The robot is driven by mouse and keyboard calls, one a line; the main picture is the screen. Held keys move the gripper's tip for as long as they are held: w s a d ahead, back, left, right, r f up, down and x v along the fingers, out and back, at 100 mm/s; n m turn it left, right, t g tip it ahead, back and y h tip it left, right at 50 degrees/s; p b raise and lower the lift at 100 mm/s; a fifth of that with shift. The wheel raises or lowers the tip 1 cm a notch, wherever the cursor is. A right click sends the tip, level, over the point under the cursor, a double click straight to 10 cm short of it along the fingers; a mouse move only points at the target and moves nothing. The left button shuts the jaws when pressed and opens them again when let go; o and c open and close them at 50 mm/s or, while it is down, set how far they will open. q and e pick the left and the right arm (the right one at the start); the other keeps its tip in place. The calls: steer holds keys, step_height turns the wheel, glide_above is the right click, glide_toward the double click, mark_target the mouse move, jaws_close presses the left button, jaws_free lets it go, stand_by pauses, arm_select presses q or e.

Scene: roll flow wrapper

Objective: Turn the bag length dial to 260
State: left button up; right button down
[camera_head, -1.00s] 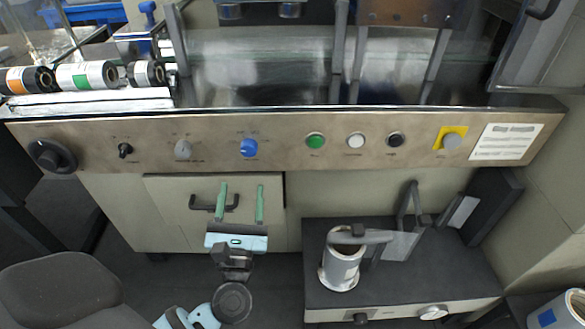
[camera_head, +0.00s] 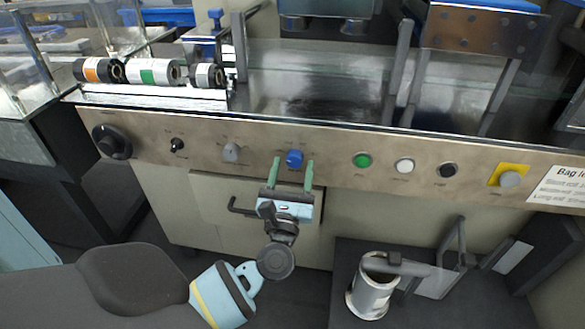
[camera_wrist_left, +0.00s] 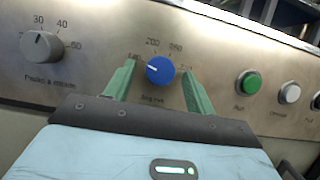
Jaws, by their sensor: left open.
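The blue bag length dial (camera_head: 295,159) is on the metal front panel, and it also shows in the left wrist view (camera_wrist_left: 160,71). Its white mark points left, towards the leftmost number of its scale; 200 and 260 are printed above it. My left gripper (camera_head: 293,163) is open, with its green fingers pointing up at the panel. In the left wrist view the fingertips (camera_wrist_left: 158,70) lie to either side of the dial, with a gap on both sides. My right gripper is out of view.
A grey knob (camera_head: 231,152) is left of the dial, with a black knob (camera_head: 177,145) beyond. Green (camera_head: 362,160), white (camera_head: 404,166) and black (camera_head: 448,170) buttons are to the right. A yellow-backed grey button (camera_head: 510,179) is further right. A drawer handle (camera_head: 240,207) is below.

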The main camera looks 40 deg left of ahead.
arm_select(q)
steer(key=shift+w+a, duration=0.1)
steer(key=shift+w, duration=0.1)
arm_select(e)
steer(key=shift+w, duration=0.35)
arm_select(q)
steer(key=shift+r, duration=0.1)
steer(key=c, duration=1)
steer(key=shift+o, duration=0.2)
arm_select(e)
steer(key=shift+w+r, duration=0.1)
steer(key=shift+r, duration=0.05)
